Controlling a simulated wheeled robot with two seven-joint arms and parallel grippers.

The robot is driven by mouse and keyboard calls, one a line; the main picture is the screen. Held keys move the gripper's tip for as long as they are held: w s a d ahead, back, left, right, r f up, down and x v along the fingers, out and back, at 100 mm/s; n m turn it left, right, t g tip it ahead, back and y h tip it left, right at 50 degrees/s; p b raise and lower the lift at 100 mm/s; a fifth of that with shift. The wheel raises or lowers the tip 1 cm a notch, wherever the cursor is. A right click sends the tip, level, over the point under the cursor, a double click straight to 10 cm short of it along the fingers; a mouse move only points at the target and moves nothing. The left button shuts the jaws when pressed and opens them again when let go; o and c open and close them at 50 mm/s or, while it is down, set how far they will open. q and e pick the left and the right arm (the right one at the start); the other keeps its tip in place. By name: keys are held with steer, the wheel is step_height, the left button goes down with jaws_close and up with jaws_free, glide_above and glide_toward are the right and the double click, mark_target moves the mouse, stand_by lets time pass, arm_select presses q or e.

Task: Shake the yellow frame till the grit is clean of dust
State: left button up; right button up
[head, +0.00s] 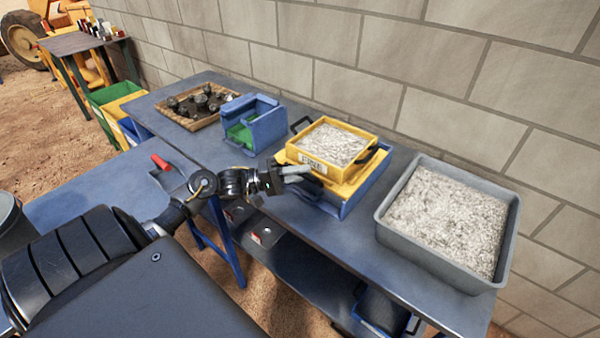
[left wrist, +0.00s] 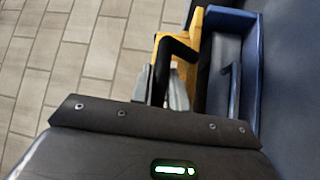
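The yellow frame (head: 350,138) is a shallow box with a label on its front and black handles. Pale grey grit (head: 331,145) fills it; its dust cannot be judged. It sits level on a yellow and blue stand (head: 345,205) on the bench. My left gripper (head: 297,172) is at the frame's front left, close to the stand. In the left wrist view, the grey fingers (left wrist: 168,90) are close to a black handle-like part (left wrist: 180,50) beside a yellow edge (left wrist: 192,30). Whether they grip it is unclear. My right gripper is out of view.
A large grey tray (head: 445,263) of similar grit stands to the right. A blue bin (head: 262,128) and a wooden tray (head: 190,117) of dark lumps stand to the left. A block wall (head: 400,60) runs behind the bench. A red-handled item (head: 160,162) lies front left.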

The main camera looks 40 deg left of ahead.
mark_target(313, 162)
arm_select(q)
jaws_close()
steer(key=shift+w+r, duration=0.15)
steer(key=shift+w, duration=0.25)
steer(key=w, duration=0.4)
steer(key=shift+w+p, duration=0.1)
steer(key=shift+p, duration=0.3)
steer(key=shift+w+f, duration=0.2)
steer(key=shift+w, duration=0.15)
steer(key=shift+s, duration=0.1)
steer(key=shift+o, duration=1.9)
jaws_free()
